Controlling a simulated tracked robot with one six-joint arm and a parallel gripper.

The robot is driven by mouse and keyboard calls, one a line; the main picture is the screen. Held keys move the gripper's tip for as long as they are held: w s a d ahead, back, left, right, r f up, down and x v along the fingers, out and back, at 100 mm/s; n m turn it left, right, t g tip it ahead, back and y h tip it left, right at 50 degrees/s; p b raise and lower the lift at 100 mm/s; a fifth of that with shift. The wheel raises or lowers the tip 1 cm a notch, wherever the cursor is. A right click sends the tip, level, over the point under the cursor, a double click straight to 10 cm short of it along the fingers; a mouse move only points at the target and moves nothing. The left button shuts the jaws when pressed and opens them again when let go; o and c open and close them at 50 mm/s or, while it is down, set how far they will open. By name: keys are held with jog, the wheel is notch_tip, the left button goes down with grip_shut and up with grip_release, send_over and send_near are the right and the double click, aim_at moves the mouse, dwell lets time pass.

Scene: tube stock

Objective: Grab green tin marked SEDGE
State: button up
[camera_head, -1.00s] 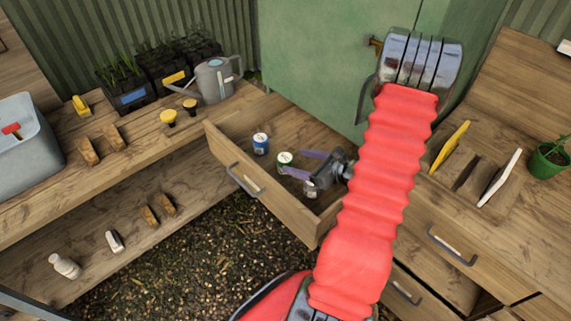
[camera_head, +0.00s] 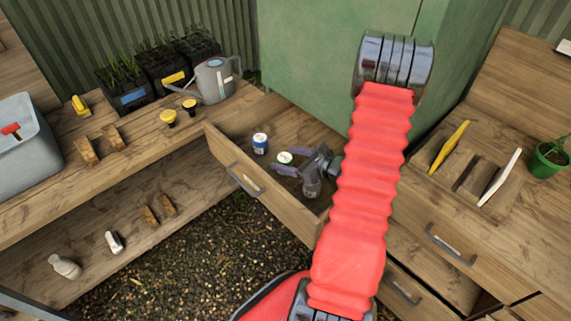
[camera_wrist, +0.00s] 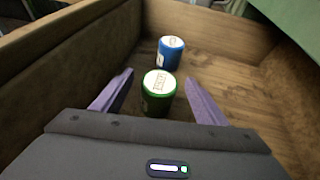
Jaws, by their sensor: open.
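The green tin (camera_wrist: 157,103) stands upright in the open drawer, with a pale lid whose lettering is too small to read surely. It also shows in the head view (camera_head: 284,158). My gripper (camera_head: 291,162) is open inside the drawer, its two purple fingers on either side of the green tin. In the wrist view the fingers (camera_wrist: 160,88) flank the tin with a gap on each side. A blue tin (camera_wrist: 170,52) with a white lid stands just beyond the green one; it also shows in the head view (camera_head: 261,143).
The drawer (camera_head: 268,198) is pulled out, and its wooden walls surround the tins and my gripper. A green cabinet (camera_head: 330,60) stands behind. A watering can (camera_head: 214,82) stands on the left bench. The drawer floor around the tins looks clear.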

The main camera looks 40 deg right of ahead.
aim_at(288, 159)
jog(key=shift+c, duration=0.7)
jog(key=c, duration=1.1)
jog(key=shift+r, duration=0.1)
jog(key=shift+r, duration=4.95)
